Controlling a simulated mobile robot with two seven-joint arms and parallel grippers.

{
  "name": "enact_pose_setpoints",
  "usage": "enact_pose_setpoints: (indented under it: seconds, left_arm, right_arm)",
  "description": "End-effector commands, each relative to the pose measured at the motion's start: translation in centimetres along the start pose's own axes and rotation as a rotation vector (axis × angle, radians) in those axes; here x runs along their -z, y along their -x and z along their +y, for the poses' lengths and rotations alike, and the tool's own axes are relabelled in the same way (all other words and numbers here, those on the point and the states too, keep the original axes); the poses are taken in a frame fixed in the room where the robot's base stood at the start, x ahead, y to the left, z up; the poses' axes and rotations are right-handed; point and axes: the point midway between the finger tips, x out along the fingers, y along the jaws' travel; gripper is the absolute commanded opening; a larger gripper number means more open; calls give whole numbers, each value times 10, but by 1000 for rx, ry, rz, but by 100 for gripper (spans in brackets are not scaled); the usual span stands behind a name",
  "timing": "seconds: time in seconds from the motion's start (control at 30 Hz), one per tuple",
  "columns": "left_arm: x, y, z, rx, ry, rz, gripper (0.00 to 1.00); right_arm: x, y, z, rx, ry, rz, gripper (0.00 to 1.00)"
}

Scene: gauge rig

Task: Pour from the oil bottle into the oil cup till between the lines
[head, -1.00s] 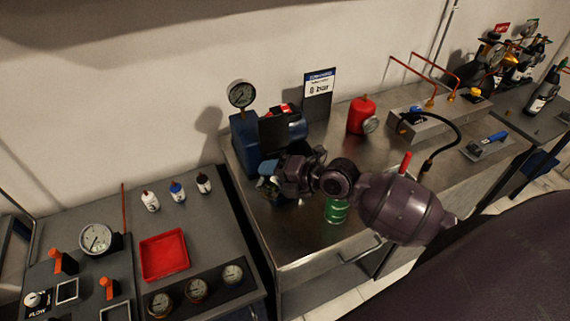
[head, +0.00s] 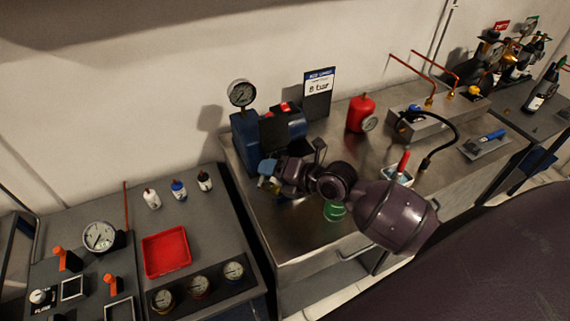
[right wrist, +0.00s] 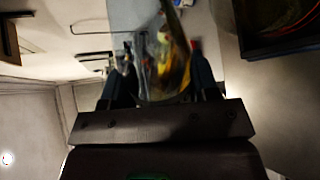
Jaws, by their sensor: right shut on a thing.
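My right gripper (head: 267,175) is at the front left of the blue compressor on the metal bench. In the right wrist view my right gripper (right wrist: 163,68) is shut on a clear, shiny thing with yellow liquid or colour, which looks like the oil bottle (right wrist: 174,66). Its upper end runs out of the top of that view. In the head view the bottle is mostly hidden by the gripper, and I cannot tell its tilt surely. I cannot make out the oil cup, its lines or any level. My left gripper is not in view.
The blue compressor (head: 243,140) with its gauge (head: 241,93) stands close behind the gripper. A red tank (head: 361,113) stands farther right. A red tray (head: 166,252) and several small bottles are on the left bench.

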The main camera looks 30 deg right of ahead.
Motion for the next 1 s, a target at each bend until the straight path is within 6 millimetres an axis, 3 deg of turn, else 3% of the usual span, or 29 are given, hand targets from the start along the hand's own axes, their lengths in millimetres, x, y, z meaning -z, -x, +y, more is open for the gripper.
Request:
enact_pose_setpoints:
  seconds: [0.43, 1.0]
  left_arm:
    - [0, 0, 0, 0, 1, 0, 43]
    - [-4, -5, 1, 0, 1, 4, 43]
  right_arm:
    - [-1, 0, 0, -1, 14, -5, 27]
    - [-5, -1, -2, -3, 206, -86, 27]
